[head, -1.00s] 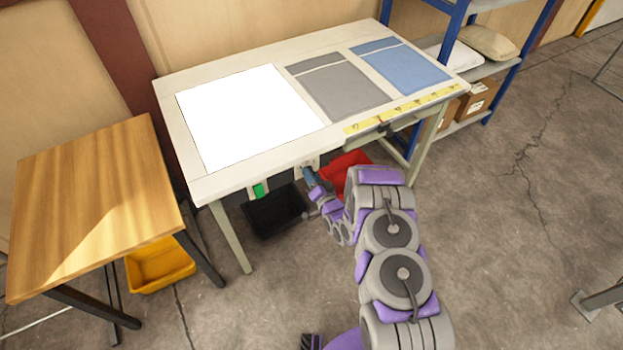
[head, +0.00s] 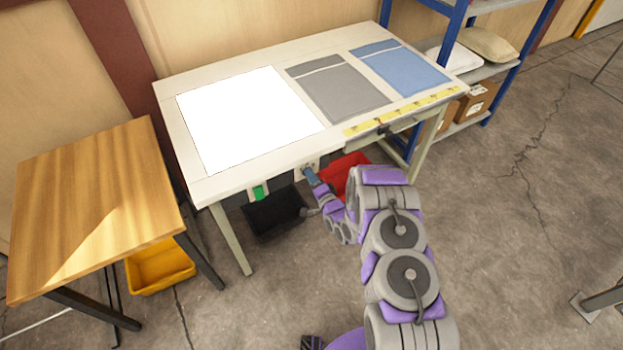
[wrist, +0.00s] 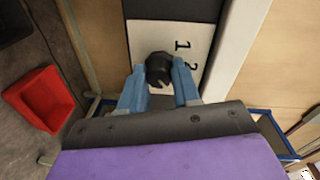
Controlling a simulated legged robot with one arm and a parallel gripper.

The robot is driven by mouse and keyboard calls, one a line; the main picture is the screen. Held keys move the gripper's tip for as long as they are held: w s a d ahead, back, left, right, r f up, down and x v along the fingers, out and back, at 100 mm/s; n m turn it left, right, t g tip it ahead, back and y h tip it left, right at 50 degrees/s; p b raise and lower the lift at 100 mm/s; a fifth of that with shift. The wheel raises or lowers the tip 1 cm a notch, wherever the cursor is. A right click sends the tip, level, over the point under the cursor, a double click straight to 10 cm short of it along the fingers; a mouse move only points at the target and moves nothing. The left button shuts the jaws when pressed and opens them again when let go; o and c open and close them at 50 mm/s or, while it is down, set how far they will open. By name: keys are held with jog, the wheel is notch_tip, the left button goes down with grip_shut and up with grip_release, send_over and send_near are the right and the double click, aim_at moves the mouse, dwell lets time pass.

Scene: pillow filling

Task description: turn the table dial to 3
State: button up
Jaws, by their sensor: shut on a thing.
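The table dial is a black knob (wrist: 159,69) on a white plate (wrist: 178,29) at the table's front edge. In the wrist view the numbers 1 and 2 show on the plate; the rest of the plate is covered by my gripper. My gripper (wrist: 160,80) has its two blue fingers shut on the knob, one on each side. In the head view my gripper (head: 310,176) reaches the front edge of the white table (head: 283,143), and the knob is hidden behind it. I cannot tell which number the knob points to.
A green switch (head: 259,192) sits left of the dial. A black bin (head: 274,213) and a red bin (head: 340,172) stand below the table. A wooden table (head: 90,205) with a yellow bin (head: 160,266) is at the left.

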jog(key=shift+w+d, duration=0.1)
jog(key=shift+d, duration=0.1)
jog(key=o, duration=1.1)
jog(key=shift+w+f, duration=0.1)
jog(key=shift+f, duration=0.05)
jog(key=shift+c, duration=0.2)
jog(key=shift+a, duration=0.1)
jog(key=p+v, duration=0.3)
jog(key=v, duration=1.4)
